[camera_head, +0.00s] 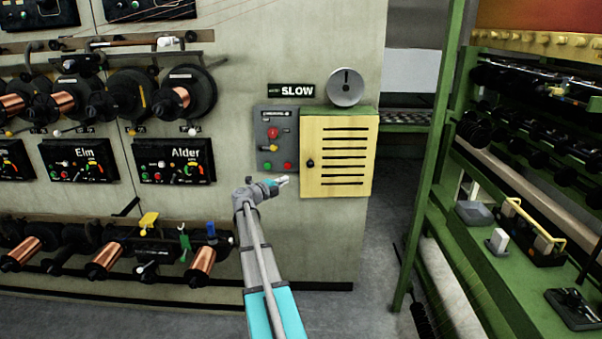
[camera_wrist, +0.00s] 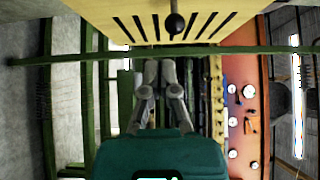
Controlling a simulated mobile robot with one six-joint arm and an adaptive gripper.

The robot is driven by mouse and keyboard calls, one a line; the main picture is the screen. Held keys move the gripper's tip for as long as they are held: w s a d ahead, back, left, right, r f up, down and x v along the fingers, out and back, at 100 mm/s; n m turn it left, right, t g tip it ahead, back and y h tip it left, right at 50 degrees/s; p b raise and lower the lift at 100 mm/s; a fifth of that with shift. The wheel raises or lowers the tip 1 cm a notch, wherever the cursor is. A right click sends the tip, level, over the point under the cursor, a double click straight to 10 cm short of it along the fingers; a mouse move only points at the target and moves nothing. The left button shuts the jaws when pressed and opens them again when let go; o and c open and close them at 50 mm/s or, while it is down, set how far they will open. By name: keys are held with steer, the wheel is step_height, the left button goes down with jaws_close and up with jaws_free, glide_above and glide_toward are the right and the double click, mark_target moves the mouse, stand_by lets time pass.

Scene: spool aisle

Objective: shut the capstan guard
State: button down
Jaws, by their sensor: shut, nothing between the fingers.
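A yellow slotted panel with a black knob, which looks like the capstan guard (camera_head: 345,168), is on the wall below a round metal disc. It has a green top edge and looks close to its housing; I cannot tell whether it is fully shut. In the wrist view the yellow panel (camera_wrist: 130,12) and its knob (camera_wrist: 175,23) fill the top edge. My gripper (camera_head: 284,181) is shut and empty, just left of the panel's lower left edge in the picture. Its fingers (camera_wrist: 160,68) point toward a green bar below the panel in the wrist view. No contact is visible.
A grey control box (camera_head: 276,140) with coloured buttons is left of the panel, under a SLOW sign (camera_head: 297,90). Copper spools (camera_head: 62,102) and control panels line the wall further left. A green machine frame (camera_head: 430,165) stands right, past a floor gap (camera_head: 378,240).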

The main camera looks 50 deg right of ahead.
stand_by(0.4)
glide_toward(302, 167)
steer(key=s+d+r, duration=0.1)
steer(key=s+d, duration=0.4)
steer(key=shift+w+d+r, duration=0.1)
steer(key=shift+w+d, duration=0.8)
steer(key=shift+d, duration=0.05)
steer(key=shift+w+d, duration=0.4)
steer(key=shift+d, duration=0.2)
steer(key=shift+w, duration=0.1)
steer(key=shift+w+d+r, duration=0.15)
steer(key=shift+w+d, duration=0.85)
steer(key=shift+d, duration=0.1)
steer(key=shift+a, duration=0.1)
